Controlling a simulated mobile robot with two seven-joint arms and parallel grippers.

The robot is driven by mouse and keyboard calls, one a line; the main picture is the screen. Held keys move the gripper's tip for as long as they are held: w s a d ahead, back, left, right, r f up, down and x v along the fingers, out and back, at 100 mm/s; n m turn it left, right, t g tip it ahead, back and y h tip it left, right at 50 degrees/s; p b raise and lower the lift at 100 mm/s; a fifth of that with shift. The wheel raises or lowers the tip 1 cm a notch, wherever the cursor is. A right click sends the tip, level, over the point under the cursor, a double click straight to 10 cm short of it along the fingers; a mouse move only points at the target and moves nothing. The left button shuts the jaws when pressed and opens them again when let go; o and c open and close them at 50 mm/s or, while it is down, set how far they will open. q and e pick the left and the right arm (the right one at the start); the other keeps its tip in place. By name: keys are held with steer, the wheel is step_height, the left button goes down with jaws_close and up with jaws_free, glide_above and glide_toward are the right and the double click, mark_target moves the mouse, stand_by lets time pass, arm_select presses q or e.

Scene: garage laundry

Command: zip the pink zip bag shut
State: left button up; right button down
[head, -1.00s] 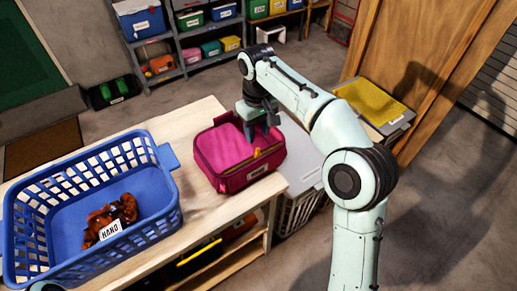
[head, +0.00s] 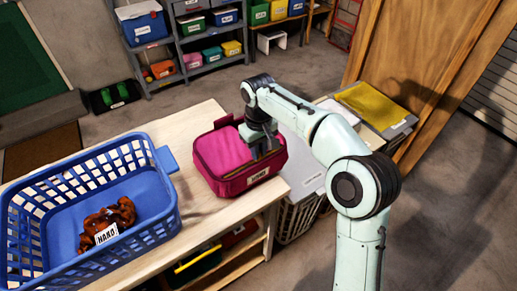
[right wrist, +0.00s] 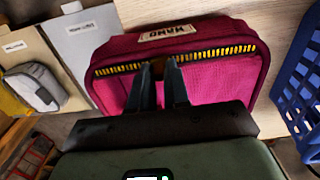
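The pink zip bag (head: 222,158) lies on the wooden bench near its right end, its labelled side toward me. In the right wrist view the bag (right wrist: 222,88) shows a row of yellow zip teeth (right wrist: 222,53) along its labelled edge. My right gripper (head: 264,151) is down at the bag's right part. In the wrist view its two fingers (right wrist: 160,70) point at the zip line with a gap between them. A small brownish piece, perhaps the zip pull (right wrist: 172,72), shows at the fingertips, partly hidden. My left gripper is out of view.
A blue laundry basket (head: 160,190) holding a reddish-brown labelled item (head: 108,222) stands left of the bag. Bins with a yellow cloth (head: 373,103) stand beyond the bench's right end. Bare bench top (head: 197,120) shows behind the bag.

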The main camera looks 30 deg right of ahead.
steer(key=d+p, duration=0.1)
steer(key=d, duration=0.2)
steer(key=d+p, duration=0.1)
steer(key=d, duration=0.1)
steer(key=w+d+p, duration=0.1)
steer(key=d, duration=0.2)
steer(key=shift+d+p, duration=0.35)
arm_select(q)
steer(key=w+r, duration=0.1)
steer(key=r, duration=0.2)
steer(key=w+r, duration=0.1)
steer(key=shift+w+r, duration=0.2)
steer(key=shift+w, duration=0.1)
arm_select(e)
steer(key=shift+s, duration=0.1)
steer(key=c, duration=1.1)
jaws_free()
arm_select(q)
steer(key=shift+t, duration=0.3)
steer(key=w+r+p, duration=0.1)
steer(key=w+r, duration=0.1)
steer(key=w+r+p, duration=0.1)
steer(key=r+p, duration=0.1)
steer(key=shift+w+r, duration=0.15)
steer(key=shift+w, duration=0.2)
arm_select(e)
step_height(320, 180, up, 13)
steer(key=shift+r, duration=0.2)
